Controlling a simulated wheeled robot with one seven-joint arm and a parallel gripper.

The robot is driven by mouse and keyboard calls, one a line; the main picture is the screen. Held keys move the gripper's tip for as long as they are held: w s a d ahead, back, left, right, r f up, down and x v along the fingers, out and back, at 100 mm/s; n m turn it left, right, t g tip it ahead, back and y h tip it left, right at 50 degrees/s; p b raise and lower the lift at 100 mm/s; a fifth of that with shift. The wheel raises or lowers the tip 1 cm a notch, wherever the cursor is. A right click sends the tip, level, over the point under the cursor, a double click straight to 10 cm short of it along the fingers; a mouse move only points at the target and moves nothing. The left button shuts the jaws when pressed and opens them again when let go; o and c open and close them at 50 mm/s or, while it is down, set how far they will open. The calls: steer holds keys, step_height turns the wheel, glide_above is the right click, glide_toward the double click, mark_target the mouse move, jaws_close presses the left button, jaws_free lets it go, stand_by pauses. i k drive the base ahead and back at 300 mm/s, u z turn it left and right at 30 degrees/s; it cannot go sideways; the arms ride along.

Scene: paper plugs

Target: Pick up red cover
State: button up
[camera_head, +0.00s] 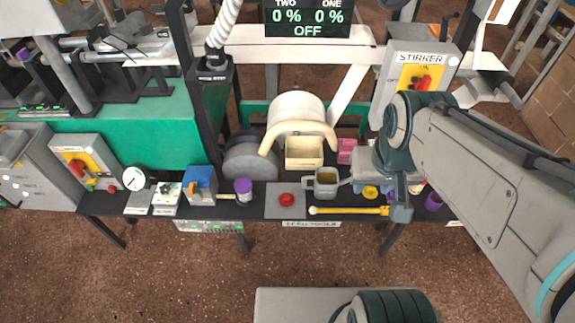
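No part is clearly marked as a red cover. A small round red piece (287,199) sits on a flat grey plate (271,210) at the middle of the narrow dark bench. It could be the cover or a button; I cannot tell. My gripper (401,212) is at the bench's front edge, well to the right of the red piece and apart from it. It points down, and its fingers are too small and dark to read. A yellow rod (348,210) lies along the front edge, its right end beside my gripper; I cannot tell if they touch.
Left of the plate stand a purple-capped jar (243,187), a blue box (200,183) and a white dial (134,178). A grey mug (325,182) stands right of it, with a cream bin (304,152) behind. A stirrer box (418,78) rises behind my arm.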

mark_target(286, 200)
steer(key=u, duration=2.15)
steer(key=i, duration=1.2)
steer(key=z, duration=3.3)
